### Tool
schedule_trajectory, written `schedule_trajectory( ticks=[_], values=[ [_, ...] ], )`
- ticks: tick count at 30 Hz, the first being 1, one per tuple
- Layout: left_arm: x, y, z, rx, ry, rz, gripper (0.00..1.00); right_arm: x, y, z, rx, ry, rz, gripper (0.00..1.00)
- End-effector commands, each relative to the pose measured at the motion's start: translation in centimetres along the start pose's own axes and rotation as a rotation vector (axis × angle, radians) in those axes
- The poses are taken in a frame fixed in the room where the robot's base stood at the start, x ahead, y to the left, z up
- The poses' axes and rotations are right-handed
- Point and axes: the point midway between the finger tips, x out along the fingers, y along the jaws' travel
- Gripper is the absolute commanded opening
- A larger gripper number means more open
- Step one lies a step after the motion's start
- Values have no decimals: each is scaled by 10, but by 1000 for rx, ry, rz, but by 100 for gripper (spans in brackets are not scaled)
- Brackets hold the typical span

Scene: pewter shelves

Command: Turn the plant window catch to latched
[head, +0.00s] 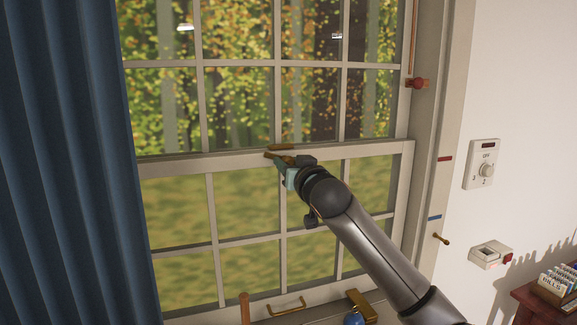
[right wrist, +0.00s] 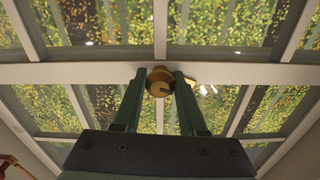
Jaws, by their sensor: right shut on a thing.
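The window catch (head: 281,147) is a small brass piece on the meeting rail in the middle of the sash window. My right gripper (head: 279,160) reaches up to it from the lower right and is shut on it. In the right wrist view the green fingers stand on both sides of the round brass catch (right wrist: 158,75). A brass end sticks out to the right behind the right finger. The fingers partly hide the catch, and I cannot tell its exact turn. My left gripper is not in view.
A blue curtain (head: 65,160) hangs at the left. A brass sash handle (head: 287,307) sits at the bottom rail. On the right wall are a dial box (head: 482,164) and a switch (head: 490,255). A red-brown stand (head: 540,305) holds packets at the lower right.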

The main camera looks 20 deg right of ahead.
Motion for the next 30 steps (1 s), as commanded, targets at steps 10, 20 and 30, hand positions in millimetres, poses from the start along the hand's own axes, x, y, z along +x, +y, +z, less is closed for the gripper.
schedule_trajectory(
  ticks=[10, 20, 30],
  values=[
    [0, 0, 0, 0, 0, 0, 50, 0, -1, 1, 335, -4, -1, 0],
    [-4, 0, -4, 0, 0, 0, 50, 0, -1, 1, 649, -4, 0, 0],
    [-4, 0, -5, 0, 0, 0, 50, 0, 0, 1, 954, -3, 0, 0]
  ],
)
